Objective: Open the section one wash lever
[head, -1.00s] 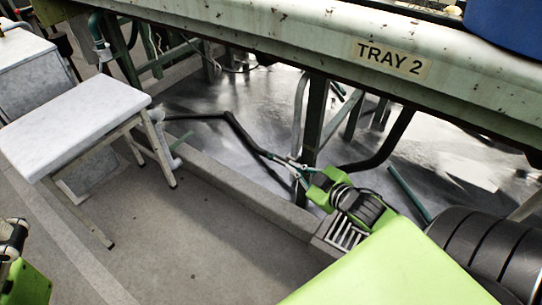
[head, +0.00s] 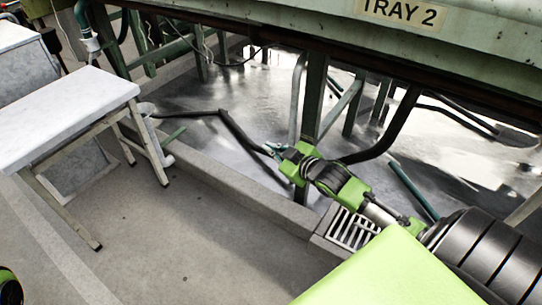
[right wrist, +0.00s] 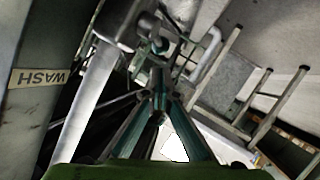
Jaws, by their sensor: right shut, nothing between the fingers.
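My right gripper (head: 270,151) is shut and empty, reaching under the trough edge, beside a green frame leg. In the right wrist view its teal fingers (right wrist: 158,92) meet at their tips. A cream WASH label (right wrist: 40,77) shows upside down on a grey-green beam at the left of that view. A pale grey bar (right wrist: 88,108) runs down from a grey metal fitting (right wrist: 122,22) near the fingers; I cannot tell whether it is the wash lever. No lever is clearly visible in the head view. My left gripper is out of view.
Frame legs (head: 312,105) and dark hoses (head: 385,135) crowd the space below. A white-topped bench (head: 70,110) stands left. The grey floor (head: 190,235) between is clear.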

